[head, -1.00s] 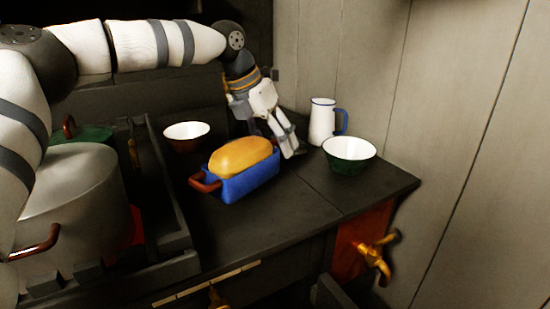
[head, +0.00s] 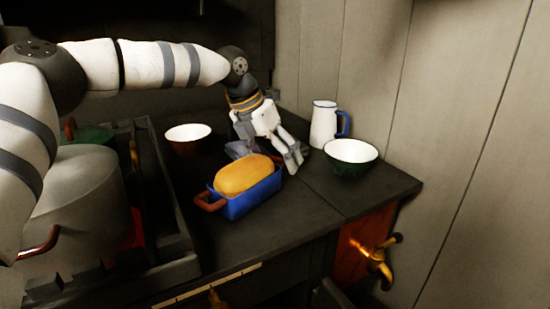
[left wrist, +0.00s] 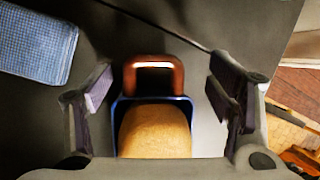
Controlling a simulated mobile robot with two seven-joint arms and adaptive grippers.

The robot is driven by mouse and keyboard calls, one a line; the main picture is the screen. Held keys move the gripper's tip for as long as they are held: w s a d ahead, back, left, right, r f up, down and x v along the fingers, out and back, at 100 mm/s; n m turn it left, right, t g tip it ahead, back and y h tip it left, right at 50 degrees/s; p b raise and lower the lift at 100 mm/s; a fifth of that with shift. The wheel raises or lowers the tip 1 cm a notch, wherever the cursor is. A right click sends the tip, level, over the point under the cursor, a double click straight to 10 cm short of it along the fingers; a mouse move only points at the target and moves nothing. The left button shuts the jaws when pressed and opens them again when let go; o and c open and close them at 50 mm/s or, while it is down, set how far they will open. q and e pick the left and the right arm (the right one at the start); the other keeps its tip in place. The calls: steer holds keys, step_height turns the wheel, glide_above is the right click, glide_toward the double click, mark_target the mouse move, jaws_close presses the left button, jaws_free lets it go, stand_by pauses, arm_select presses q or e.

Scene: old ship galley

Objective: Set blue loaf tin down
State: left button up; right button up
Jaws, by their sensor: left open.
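The blue loaf tin (head: 243,203) with a golden loaf (head: 243,174) in it appears to rest upright on the dark counter (head: 283,233). One red-brown handle (head: 210,202) points to the front left in the head view. The other handle shows in the left wrist view (left wrist: 153,92), at the tin's far end. My left gripper (head: 268,158) is at that far end, pointing down. It is open, with one finger on each side of the handle and gaps between; it also shows in the left wrist view (left wrist: 160,98). My right gripper is out of view.
A red-brown bowl (head: 188,145), a white jug (head: 322,127) and a green bowl (head: 350,165) stand around the tin. A large pot (head: 75,200) is in the railed stove area at left. A blue checked cloth (left wrist: 38,42) lies near the handle. The counter front is clear.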

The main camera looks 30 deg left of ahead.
arm_select(q)
steer(key=p+v, duration=0.1)
steer(key=v, duration=1.1)
steer(key=shift+r, duration=0.2)
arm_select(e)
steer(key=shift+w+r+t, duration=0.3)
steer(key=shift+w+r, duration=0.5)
arm_select(q)
steer(key=shift+f, duration=0.1)
